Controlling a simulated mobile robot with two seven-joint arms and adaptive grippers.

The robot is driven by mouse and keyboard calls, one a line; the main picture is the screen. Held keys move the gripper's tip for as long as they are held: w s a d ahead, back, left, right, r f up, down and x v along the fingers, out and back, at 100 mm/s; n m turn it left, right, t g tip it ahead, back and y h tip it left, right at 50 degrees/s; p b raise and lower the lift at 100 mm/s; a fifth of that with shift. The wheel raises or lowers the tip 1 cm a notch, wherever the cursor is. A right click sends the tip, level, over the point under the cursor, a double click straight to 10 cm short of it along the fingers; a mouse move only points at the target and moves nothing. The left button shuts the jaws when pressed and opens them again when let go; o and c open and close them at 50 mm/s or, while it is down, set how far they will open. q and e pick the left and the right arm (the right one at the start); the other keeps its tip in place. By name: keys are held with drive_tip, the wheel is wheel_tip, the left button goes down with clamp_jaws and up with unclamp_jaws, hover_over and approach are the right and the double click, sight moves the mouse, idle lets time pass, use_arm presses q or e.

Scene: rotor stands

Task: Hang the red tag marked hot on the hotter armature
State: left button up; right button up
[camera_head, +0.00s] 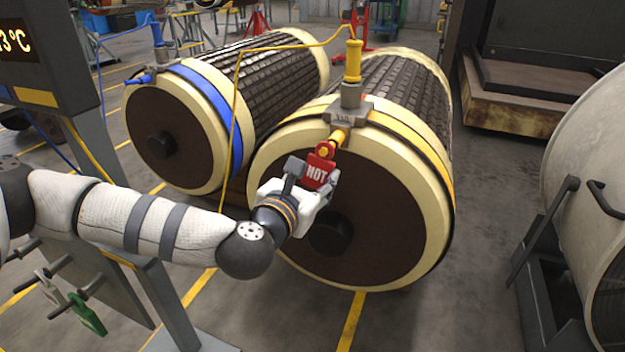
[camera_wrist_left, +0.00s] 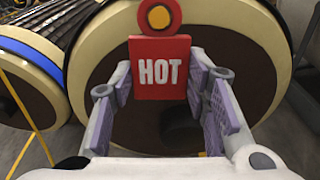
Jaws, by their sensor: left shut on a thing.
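The red tag marked HOT (camera_head: 318,172) is at the upper front of the armature with the yellow strap (camera_head: 393,215). My left gripper (camera_head: 318,182) is shut on the tag, its fingers at the tag's two sides in the left wrist view (camera_wrist_left: 161,85). The tag's top ring lines up with the end of a yellow peg (camera_head: 339,137) under a grey clamp (camera_head: 347,111). The peg's orange end shows inside the ring (camera_wrist_left: 159,17); I cannot tell whether the ring is around it or just in front. The blue-strapped armature (camera_head: 170,145) stands at left. My right gripper is out of view.
A display (camera_head: 35,50), cut off by the frame, shows "3°C" at the end of its reading. Pegs below it hold a green tag (camera_head: 87,314) and a pale tag (camera_head: 47,287). A large pale drum (camera_head: 585,165) stands at right. Yellow and blue cables run to the clamps.

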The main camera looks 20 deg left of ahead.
use_arm(q)
drive_tip(key=shift+w+f+b, duration=0.2)
drive_tip(key=shift+w+b, duration=0.2)
drive_tip(key=shift+w, duration=0.55)
drive_tip(key=shift+f, duration=0.25)
drive_tip(key=o, duration=1.2)
drive_tip(key=shift+o, duration=0.2)
drive_tip(key=shift+s+r+p, duration=0.2)
drive_tip(key=shift+s+p, duration=0.05)
drive_tip(key=shift+s, duration=0.25)
drive_tip(key=shift+s+r+p, duration=0.15)
drive_tip(key=shift+s+p, duration=0.05)
drive_tip(key=shift+s, duration=0.25)
drive_tip(key=s+p, duration=0.2)
drive_tip(key=s, duration=0.5)
drive_tip(key=shift+a+r+p, duration=0.15)
drive_tip(key=shift+r+p, duration=0.25)
drive_tip(key=shift+r, duration=0.05)
